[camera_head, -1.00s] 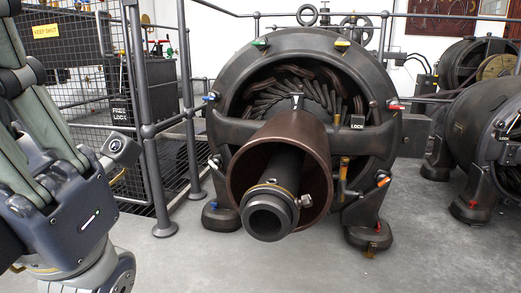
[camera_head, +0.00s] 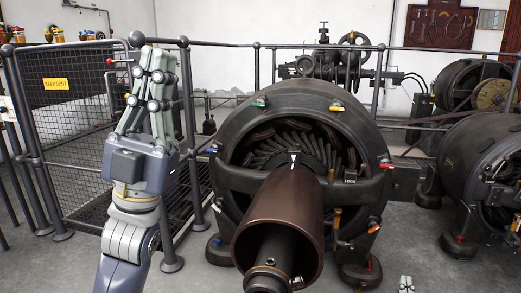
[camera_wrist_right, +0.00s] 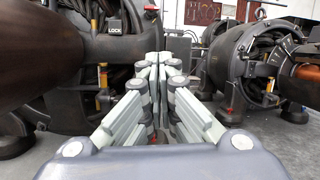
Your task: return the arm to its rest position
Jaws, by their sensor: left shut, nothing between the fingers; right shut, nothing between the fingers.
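My left gripper (camera_head: 158,55) stands upright on its arm at the left of the head view, fingers pointing up in front of the mesh fence. Its fingers are together with nothing between them. My right gripper (camera_head: 406,284) shows only as fingertips at the bottom edge of the head view. In the right wrist view its fingers (camera_wrist_right: 153,60) are closed together and empty, pointing toward the gap between two machines. The large dynamo (camera_head: 330,100) with its brown drum (camera_head: 285,205) stands between the two grippers, and neither gripper visibly touches it.
A mesh fence (camera_head: 75,100) with a yellow sign (camera_head: 56,84) and metal rails stands behind my left gripper. More dynamos (camera_head: 490,140) stand at the right. The grey floor (camera_head: 440,250) between the machines is clear.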

